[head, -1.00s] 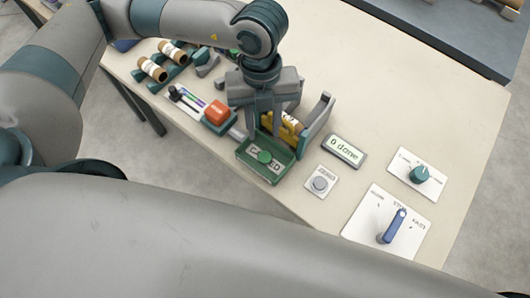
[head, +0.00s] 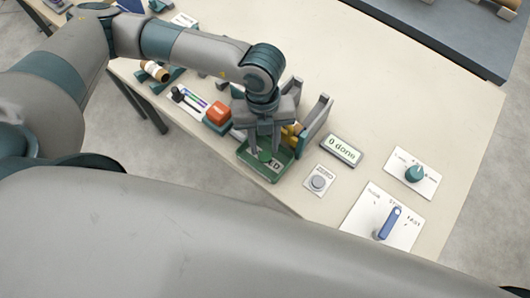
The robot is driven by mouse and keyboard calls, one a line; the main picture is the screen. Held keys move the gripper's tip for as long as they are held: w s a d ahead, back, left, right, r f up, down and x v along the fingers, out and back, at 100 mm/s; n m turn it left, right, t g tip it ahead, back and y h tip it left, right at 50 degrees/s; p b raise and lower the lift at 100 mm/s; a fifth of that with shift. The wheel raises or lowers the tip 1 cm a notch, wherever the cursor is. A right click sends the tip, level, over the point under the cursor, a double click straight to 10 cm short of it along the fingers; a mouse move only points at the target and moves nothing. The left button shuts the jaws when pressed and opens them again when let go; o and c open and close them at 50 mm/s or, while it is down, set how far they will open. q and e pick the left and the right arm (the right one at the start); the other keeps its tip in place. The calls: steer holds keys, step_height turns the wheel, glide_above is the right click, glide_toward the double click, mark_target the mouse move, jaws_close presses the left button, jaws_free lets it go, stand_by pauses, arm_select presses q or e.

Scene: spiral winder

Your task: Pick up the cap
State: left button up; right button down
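The cap (head: 265,156) is a small round green piece lying in a shallow green tray (head: 252,166) with lettering on its floor. My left gripper (head: 265,149) points down over the tray, its two fingers apart on either side of the cap. It looks open, with a gap between the fingers and the cap. Whether the fingertips touch the tray floor cannot be told. The fingers hide part of the tray's back. My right gripper is not in view.
An orange block (head: 218,112) is left of the tray. A "0 done" display (head: 341,149), a button plate (head: 319,182), a green knob (head: 414,174) and a blue lever (head: 389,222) lie to the right.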

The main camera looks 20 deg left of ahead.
mark_target(265, 156)
arm_select(q)
steer(key=shift+s+d+f+p, duration=0.15)
steer(key=shift+f+p, duration=0.1)
steer(key=shift+f, duration=0.6)
steer(key=shift+s+a+f+p, duration=0.1)
steer(key=shift+f+p, duration=0.1)
steer(key=shift+f, duration=0.6)
steer(key=c, duration=0.7)
